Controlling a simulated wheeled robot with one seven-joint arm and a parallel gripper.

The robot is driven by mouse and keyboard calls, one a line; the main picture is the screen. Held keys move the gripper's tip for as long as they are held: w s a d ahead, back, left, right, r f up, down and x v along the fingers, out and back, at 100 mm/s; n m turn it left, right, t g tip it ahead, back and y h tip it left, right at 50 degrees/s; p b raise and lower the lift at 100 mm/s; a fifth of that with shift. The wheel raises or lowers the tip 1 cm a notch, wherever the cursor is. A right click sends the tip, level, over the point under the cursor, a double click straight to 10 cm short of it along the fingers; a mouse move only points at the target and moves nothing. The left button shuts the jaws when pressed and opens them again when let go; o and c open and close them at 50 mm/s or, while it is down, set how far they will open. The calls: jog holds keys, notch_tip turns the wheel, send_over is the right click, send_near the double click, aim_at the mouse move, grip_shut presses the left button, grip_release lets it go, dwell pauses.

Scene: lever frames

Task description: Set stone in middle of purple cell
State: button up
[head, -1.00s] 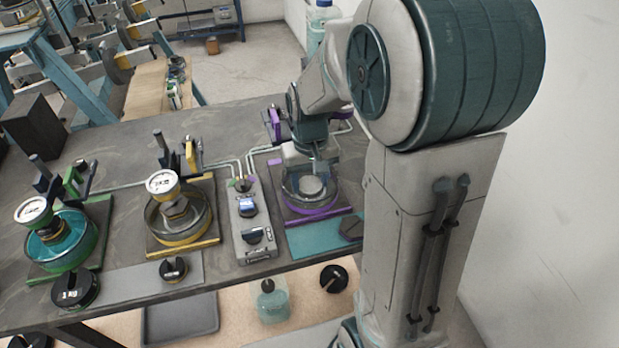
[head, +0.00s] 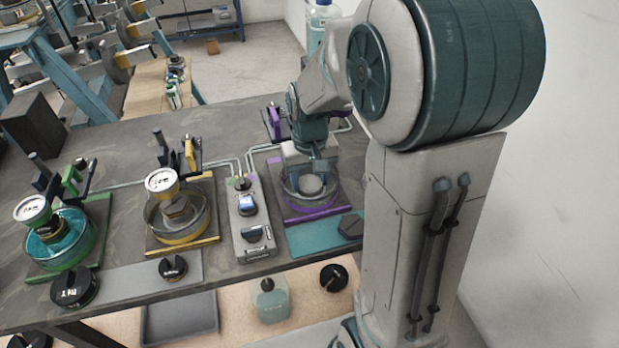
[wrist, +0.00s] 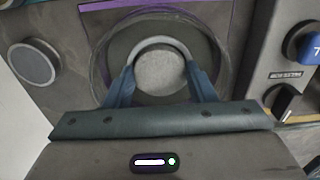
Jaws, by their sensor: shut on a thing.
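The stone (head: 311,184) is a pale grey round disc inside the clear round dish of the purple cell (head: 325,209). My gripper (head: 311,181) reaches down into the dish, its two blue fingers shut on the stone's sides. In the wrist view, the stone (wrist: 162,72) is between the fingers, near the middle of the dish, with dark floor around it. The purple strip of the cell (wrist: 165,8) shows at the top there. I cannot tell whether the stone touches the dish floor.
A control box (head: 251,222) with knobs stands left of the purple cell. A teal mat (head: 312,236) with a dark hexagonal weight (head: 350,226) lies in front. The yellow cell (head: 182,247) and green cell (head: 66,274), both carrying gauges, stand farther left. A purple lever (head: 274,122) rises behind.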

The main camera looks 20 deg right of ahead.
jog(key=shift+s+f, duration=0.2)
jog(key=shift+f, duration=0.15)
jog(key=o, duration=0.9)
jog(key=shift+o, duration=0.9)
jog(key=shift+r, duration=0.25)
notch_tip(320, 180, up, 14)
